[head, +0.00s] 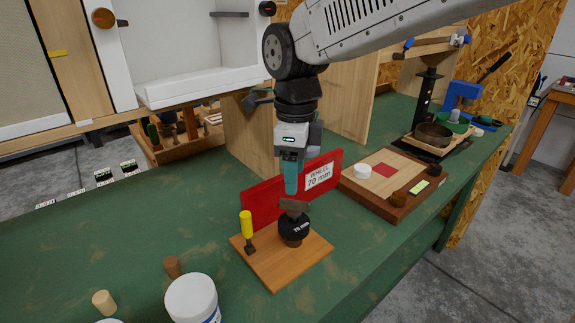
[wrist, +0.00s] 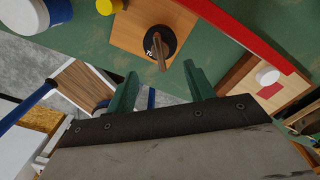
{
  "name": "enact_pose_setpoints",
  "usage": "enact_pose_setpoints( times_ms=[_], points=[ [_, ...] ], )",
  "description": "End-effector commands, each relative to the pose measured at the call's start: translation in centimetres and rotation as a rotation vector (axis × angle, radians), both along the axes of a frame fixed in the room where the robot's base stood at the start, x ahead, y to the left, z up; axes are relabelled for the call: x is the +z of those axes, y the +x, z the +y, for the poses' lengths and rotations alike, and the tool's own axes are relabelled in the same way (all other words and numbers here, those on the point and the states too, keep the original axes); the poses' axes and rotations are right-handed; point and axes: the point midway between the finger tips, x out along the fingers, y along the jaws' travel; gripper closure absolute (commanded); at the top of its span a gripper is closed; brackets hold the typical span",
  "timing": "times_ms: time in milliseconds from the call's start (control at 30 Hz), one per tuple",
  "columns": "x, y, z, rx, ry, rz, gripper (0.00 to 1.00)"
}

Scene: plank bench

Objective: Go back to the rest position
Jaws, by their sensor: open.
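My gripper (head: 291,178) hangs from the arm above the green bench, pointing down. In the wrist view its two green fingers (wrist: 162,88) stand apart with nothing between them. Below it in the head view is a black wheel marked 70 mm (head: 293,227) on a small wooden board (head: 281,264). A grey-brown piece sits on top of the wheel. In the wrist view the wheel (wrist: 160,41) lies beyond the fingertips, apart from them.
A red panel labelled WHEEL 70 mm (head: 262,201) stands behind the board. A yellow-handled tool (head: 246,226) is on the board's left. A white tub (head: 192,300) and wooden pegs stand in front left. A wooden tray (head: 377,200) with a white disc lies right.

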Motion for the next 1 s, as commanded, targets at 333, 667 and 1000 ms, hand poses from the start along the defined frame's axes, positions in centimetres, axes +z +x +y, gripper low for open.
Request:
enact_pose_setpoints(
  times_ms=[333, 667, 1000],
  points=[
    [-1.3, -3.1, -2.4, 0.782, -0.006, 0.062, 0.47],
    [-0.9, -10.1, -11.2, 1.604, 0.026, 0.053, 0.47],
    [-1.6, -18.9, -19.4, 1.943, -0.053, -0.038, 0.47]
  ],
)
